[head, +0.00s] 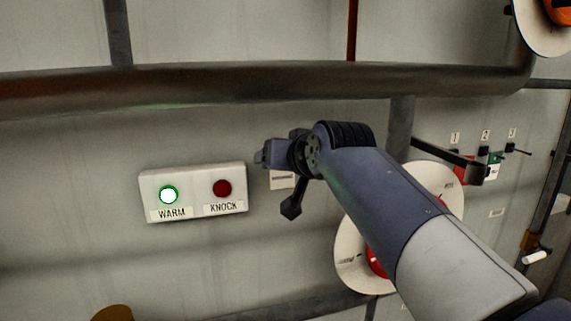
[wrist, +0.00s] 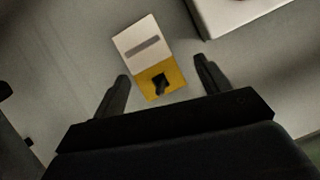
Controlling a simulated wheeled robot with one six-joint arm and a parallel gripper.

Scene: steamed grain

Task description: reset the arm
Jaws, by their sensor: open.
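My gripper (head: 276,178) is at the end of my arm in the head view, close in front of the grey wall and to the right of the button box. In the wrist view my gripper (wrist: 162,90) is open, with its two dark fingers apart and nothing held between them. Beyond the fingers, a small white and yellow wall label (wrist: 142,38) with a black symbol shows. The label (head: 283,180) is partly hidden behind my gripper in the head view.
A white box (head: 193,179) carries a lit green-ringed WARM button (head: 168,195) and a dark red KNOCK button (head: 222,188). A thick pipe (head: 230,84) runs above. A white disc (head: 350,245) is partly behind my arm. Small numbered valves (head: 483,153) sit at right.

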